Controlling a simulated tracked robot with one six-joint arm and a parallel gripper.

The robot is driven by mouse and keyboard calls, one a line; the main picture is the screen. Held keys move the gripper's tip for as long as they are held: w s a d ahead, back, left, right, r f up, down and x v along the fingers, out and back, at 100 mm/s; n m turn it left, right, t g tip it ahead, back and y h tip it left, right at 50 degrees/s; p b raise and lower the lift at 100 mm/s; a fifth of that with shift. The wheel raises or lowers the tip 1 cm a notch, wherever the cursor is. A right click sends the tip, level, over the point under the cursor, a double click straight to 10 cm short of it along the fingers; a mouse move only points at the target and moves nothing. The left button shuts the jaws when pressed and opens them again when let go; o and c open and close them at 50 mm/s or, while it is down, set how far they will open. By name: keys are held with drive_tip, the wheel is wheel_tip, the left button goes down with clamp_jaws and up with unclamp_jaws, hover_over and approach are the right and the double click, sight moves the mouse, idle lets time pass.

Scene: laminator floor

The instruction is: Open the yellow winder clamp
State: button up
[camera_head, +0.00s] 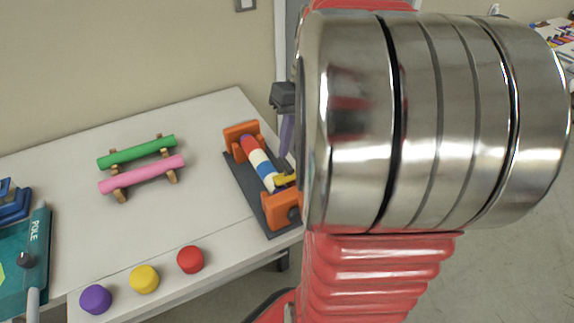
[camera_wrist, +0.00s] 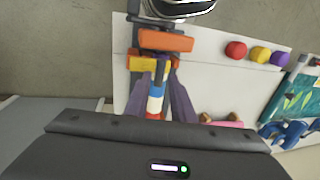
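The winder's yellow clamp (camera_head: 285,180) sits at the near end of the striped roller (camera_head: 258,163), beside the near orange end block (camera_head: 281,208). In the wrist view the yellow clamp (camera_wrist: 140,63) shows on both sides of the roller just below the orange block (camera_wrist: 165,41). My gripper (camera_wrist: 158,76) is open, its two dark fingers apart with the roller seen between them. The fingertips appear close to the clamp; I cannot tell whether they touch it. In the head view my arm hides most of my gripper; one finger (camera_head: 287,135) shows above the roller.
Green (camera_head: 136,151) and pink (camera_head: 142,174) rolls lie on wooden stands left of the winder. Purple (camera_head: 95,299), yellow (camera_head: 144,279) and red (camera_head: 190,260) knobs stand along the front. A teal board (camera_head: 20,255) is at far left. The table between is clear.

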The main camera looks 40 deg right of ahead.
sight(287, 163)
drive_tip(key=f, duration=0.3)
drive_tip(key=a+f, duration=0.1)
drive_tip(key=f, duration=0.3)
drive_tip(key=shift+w+a+f, duration=0.1)
drive_tip(key=shift+w+a, duration=0.1)
drive_tip(key=shift+c, duration=0.4)
clamp_jaws()
